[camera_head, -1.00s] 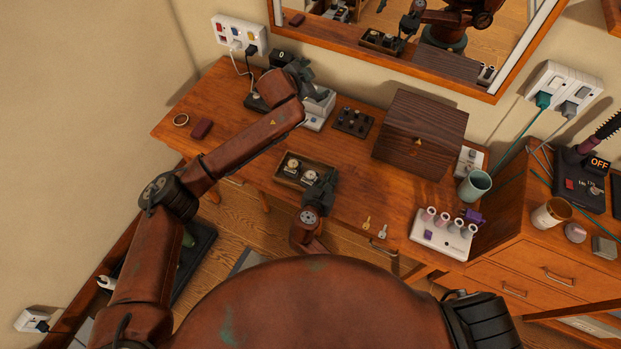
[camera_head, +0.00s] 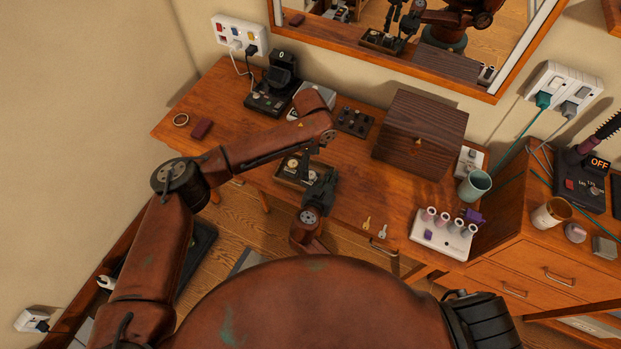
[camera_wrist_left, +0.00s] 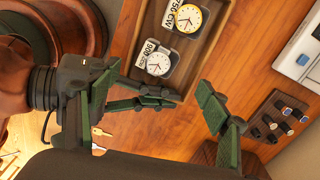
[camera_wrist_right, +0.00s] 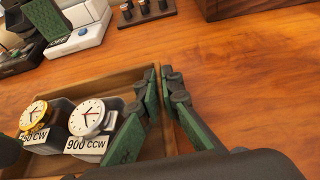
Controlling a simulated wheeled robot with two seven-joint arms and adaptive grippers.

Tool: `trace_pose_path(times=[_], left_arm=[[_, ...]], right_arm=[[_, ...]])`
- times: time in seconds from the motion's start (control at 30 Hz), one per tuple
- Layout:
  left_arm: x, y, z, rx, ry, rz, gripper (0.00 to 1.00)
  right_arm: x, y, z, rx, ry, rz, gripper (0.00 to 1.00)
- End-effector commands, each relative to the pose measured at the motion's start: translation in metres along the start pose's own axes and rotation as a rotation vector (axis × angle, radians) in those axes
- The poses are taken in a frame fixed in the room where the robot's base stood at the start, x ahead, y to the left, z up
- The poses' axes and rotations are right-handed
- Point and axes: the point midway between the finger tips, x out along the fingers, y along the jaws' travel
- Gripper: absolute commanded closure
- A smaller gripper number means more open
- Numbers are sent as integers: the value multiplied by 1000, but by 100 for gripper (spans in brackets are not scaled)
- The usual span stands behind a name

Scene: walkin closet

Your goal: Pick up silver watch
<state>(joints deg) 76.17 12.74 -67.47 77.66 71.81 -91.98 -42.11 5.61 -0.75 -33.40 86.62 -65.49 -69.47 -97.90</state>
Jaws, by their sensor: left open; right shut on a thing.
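The silver watch, with a white dial, sits on a grey stand tagged 900 CCW in the left wrist view (camera_wrist_left: 158,62) and right wrist view (camera_wrist_right: 87,117). It is beside a gold watch (camera_wrist_right: 33,115) in a shallow wooden tray (camera_wrist_right: 125,75). My left gripper (camera_wrist_left: 155,97) is open and empty, above the tray area; its fingers are wide apart. In the head view, the left arm's end partly covers the tray (camera_head: 283,180). My right gripper (camera_wrist_right: 160,72) is shut on the tray's side wall, near the silver watch but apart from it.
A dark wooden box (camera_head: 420,135) stands to the right of the tray, and a black holder with small pieces (camera_head: 353,121) behind it. A grey-white device (camera_head: 315,100) is at the back. Two keys (camera_head: 367,223) lie near the front edge. Bare tabletop lies right of the tray.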

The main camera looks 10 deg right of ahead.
Motion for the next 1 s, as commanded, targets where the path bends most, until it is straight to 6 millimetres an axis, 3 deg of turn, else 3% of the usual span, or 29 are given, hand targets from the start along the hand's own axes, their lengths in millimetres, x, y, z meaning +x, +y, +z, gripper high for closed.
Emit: trace_pose_path(times=[0.27,0.6,0.8,1.0], left_arm=[[17,1,-1,0,1,0,29],[60,4,-3,-2,1,-1,29],[61,4,-3,-2,1,-2,29],[61,4,-3,-2,1,-2,42]], right_arm=[[0,0,0,0,0,0,100],[0,0,0,0,0,0,100],[0,0,0,0,0,0,100],[0,0,0,0,0,0,100]])
